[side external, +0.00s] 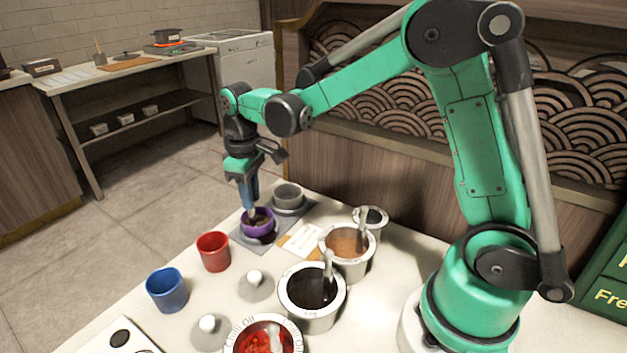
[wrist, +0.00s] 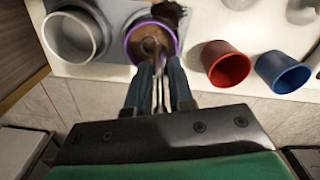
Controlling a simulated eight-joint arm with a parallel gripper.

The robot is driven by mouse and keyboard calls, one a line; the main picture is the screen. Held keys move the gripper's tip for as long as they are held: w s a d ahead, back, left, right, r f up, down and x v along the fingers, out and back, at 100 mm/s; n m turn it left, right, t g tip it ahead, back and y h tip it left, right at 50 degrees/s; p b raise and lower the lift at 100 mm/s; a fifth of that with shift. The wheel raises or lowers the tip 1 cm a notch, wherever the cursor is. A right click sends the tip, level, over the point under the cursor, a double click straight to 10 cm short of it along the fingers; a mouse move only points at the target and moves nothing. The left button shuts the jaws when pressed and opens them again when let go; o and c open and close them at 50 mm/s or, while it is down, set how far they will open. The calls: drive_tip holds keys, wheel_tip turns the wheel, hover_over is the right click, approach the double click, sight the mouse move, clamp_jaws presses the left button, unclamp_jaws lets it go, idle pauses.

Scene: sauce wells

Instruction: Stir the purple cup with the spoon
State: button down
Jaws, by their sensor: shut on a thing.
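The purple cup (side external: 258,222) stands on a grey mat at the far end of the counter. In the wrist view the purple cup (wrist: 131,50) is at top centre with brown contents inside. My gripper (side external: 250,205) points down right over the cup. In the wrist view its blue fingers (wrist: 158,88) are shut on a thin metal handle, which I take to be the spoon (wrist: 157,95). The spoon's lower end reaches toward the cup's inside; the fingers partly hide it, so I cannot tell how deep it sits.
A grey cup (side external: 288,196) stands close behind the purple cup. A red cup (side external: 213,252) and a blue cup (side external: 167,290) stand in front. Several metal sauce pots, one with dark sauce (side external: 335,303), stand to the right. Two grey lids (side external: 256,288) lie between.

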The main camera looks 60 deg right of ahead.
drive_tip(key=shift+r, duration=2.2)
drive_tip(key=shift+r, duration=0.1)
